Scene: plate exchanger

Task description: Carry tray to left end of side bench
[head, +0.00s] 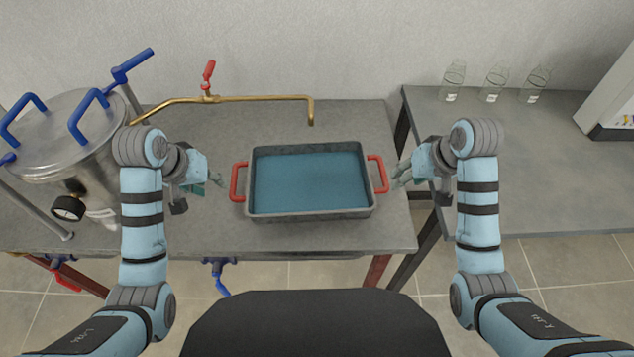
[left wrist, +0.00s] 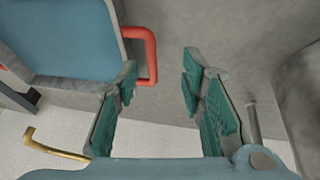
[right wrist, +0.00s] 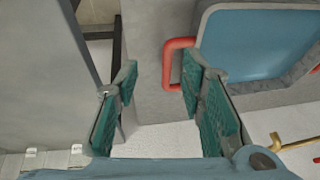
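A grey rectangular tray (head: 300,214) with a blue inside sits on the grey bench, with a red handle at each end. My left gripper (head: 218,180) is open and empty, just left of the left red handle (head: 239,181). In the left wrist view that handle (left wrist: 151,55) lies beside the fingers, not between them. My right gripper (head: 397,178) is open and empty, just right of the right red handle (head: 378,174). In the right wrist view that handle (right wrist: 168,65) lies close to one finger. The side bench (head: 540,205) stands to the right.
A steel pot (head: 80,140) with blue handles and a gauge stands at the left. A brass pipe (head: 250,98) with a red valve runs behind the tray. Several glass bottles (head: 493,84) stand at the back of the side bench; a white box (head: 612,105) is at its right. Its front is clear.

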